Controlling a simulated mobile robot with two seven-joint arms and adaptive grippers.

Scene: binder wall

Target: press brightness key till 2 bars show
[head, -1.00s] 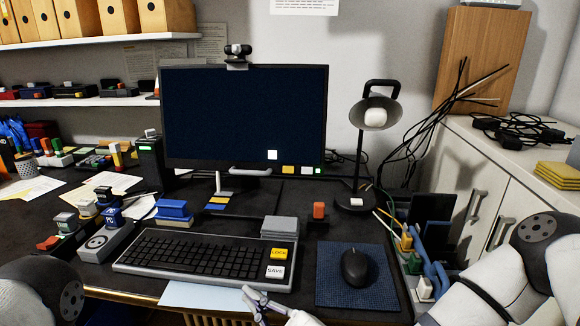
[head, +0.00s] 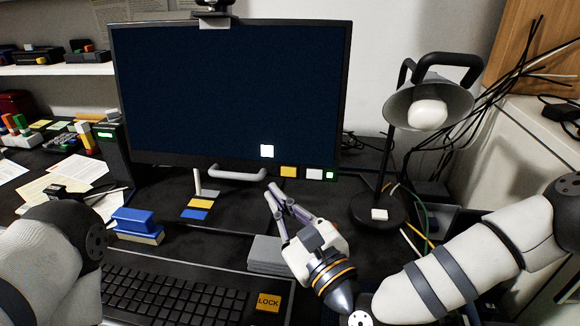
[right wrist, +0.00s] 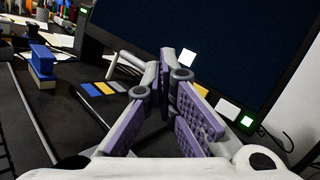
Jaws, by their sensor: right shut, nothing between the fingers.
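The monitor (head: 210,90) has a dark screen with one white square (head: 267,151) low on its right side. The square also shows in the right wrist view (right wrist: 187,57). On the lower edge are a yellow key (head: 288,172), a white key (head: 314,174) and a small green light (head: 330,175). I cannot read any marking on the keys. My right gripper (head: 271,190) is shut and empty, its fingertips below and left of the yellow key in the head view, apparently apart from it. The right wrist view shows its purple fingers (right wrist: 158,75). My left gripper is out of view.
The desk lamp (head: 428,105) stands right of the monitor. The keyboard (head: 180,290) with a yellow LOCK key (head: 268,302) and a grey block (head: 268,254) lie in front. A blue block (head: 138,220) is at left. Cables (head: 500,95) hang at right.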

